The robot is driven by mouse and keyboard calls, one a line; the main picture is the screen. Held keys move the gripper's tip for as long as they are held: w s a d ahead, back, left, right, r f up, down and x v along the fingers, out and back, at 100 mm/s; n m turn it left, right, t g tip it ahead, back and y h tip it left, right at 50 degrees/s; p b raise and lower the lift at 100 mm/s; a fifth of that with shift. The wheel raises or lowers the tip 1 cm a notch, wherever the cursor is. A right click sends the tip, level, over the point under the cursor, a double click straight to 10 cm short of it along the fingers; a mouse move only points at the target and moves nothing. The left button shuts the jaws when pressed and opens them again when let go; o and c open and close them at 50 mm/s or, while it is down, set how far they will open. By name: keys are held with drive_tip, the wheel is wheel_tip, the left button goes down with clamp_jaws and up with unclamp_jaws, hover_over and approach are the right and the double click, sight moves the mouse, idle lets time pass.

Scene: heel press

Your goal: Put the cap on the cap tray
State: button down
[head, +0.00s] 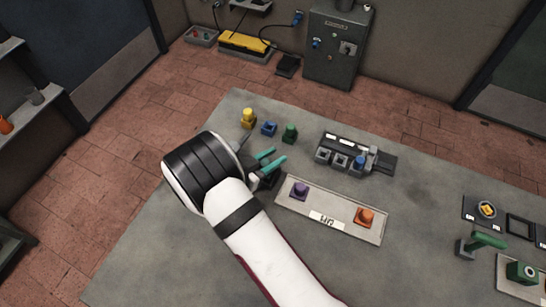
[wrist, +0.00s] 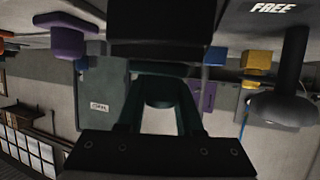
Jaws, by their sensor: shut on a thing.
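My gripper (head: 272,160) is over the table's left half, with its teal fingers pointing right. It is shut on a dark piece, taken to be the cap, which is mostly hidden between the fingers. The wrist view shows the dark fingers (wrist: 162,100) close up, and I cannot make out the held piece's shape. A pale grey tray (head: 340,228) with a white label lies right of and nearer than my gripper. I take it to be the cap tray, but cannot read the label surely. A purple piece (head: 299,190) and an orange piece (head: 366,217) stand on it.
Yellow (head: 248,118), blue (head: 269,128) and green (head: 290,132) pieces stand just beyond my gripper. A dark fixture (head: 356,154) with a blue piece in it sits behind the tray. A green-handled device (head: 486,241) is at right. The tray's middle looks clear.

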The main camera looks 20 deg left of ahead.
drive_tip(key=shift+f, duration=0.3)
drive_tip(key=c, duration=0.6)
unclamp_jaws()
drive_tip(key=shift+o, duration=0.2)
